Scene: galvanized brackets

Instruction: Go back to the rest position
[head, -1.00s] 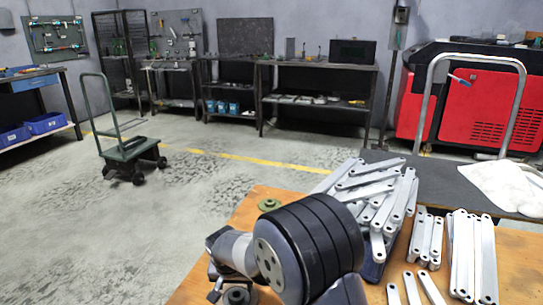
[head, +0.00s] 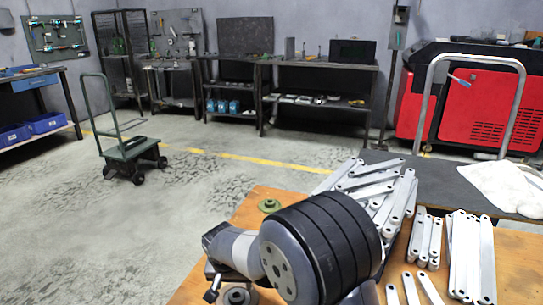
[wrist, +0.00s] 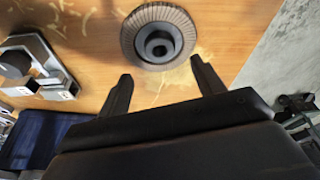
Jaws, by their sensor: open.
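My gripper (wrist: 160,90) is open in the wrist view, its two dark fingers apart with nothing between them. Beyond the fingertips, a round ribbed disc with a dark hub (wrist: 158,34) lies on the wooden tabletop (wrist: 95,25). In the head view my arm's dark banded joint stands over the table's near part, and the gripper itself cannot be seen there. A heap of galvanized brackets (head: 370,185) lies just behind my arm, partly hidden by it.
Stacked brackets (head: 472,255) and smaller groups (head: 426,240) lie on the table's right. A green round part (head: 270,206) sits near the left edge. A dark surface with white cloth (head: 505,187) is behind. A cart (head: 130,155) stands on open floor at left.

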